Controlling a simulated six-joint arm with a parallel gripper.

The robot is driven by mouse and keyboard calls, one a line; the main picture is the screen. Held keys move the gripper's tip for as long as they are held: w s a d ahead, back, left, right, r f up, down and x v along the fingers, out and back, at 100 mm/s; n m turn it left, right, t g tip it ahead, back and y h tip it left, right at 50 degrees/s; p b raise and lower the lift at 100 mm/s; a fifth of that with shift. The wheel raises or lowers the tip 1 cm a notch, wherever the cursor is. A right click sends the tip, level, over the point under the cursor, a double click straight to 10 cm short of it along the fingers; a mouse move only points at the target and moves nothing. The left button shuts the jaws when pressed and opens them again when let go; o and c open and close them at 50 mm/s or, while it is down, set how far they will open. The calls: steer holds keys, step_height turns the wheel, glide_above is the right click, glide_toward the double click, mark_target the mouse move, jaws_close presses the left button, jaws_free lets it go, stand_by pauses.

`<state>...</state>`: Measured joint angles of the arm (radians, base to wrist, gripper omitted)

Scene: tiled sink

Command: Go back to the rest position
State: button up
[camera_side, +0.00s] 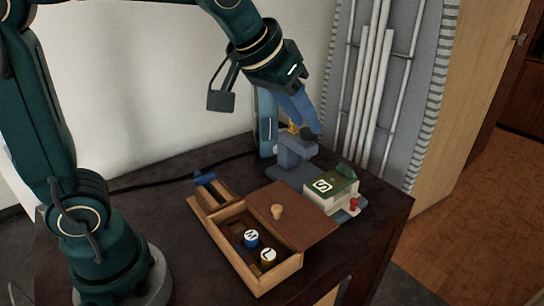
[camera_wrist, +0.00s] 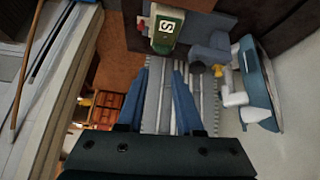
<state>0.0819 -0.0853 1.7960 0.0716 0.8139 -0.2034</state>
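My gripper (camera_side: 308,120) is raised over the back of the dark table in the side view, in front of or above a blue-grey device (camera_side: 294,152). In the wrist view its two blue fingers (camera_wrist: 160,72) stand apart with nothing seen between them. The device also shows in the wrist view (camera_wrist: 212,48), right of the fingers. The side view does not clearly show whether the fingertips touch it.
An open wooden box (camera_side: 230,258) holds two round pieces marked M (camera_side: 251,239) and L (camera_side: 268,257). Its knobbed lid (camera_side: 300,218) lies beside it. A green-topped white box marked S (camera_side: 334,187) stands at the right. White pipes (camera_side: 372,90) run up the wall behind.

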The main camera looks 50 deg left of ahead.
steer(key=s+f, duration=0.3)
steer(key=s, duration=0.5)
steer(key=s+a+f+m+g, duration=0.1)
steer(key=s+f, duration=0.2)
steer(key=s, duration=0.5)
steer(key=shift+a+f+g, duration=0.2)
steer(key=shift+f+g, duration=0.1)
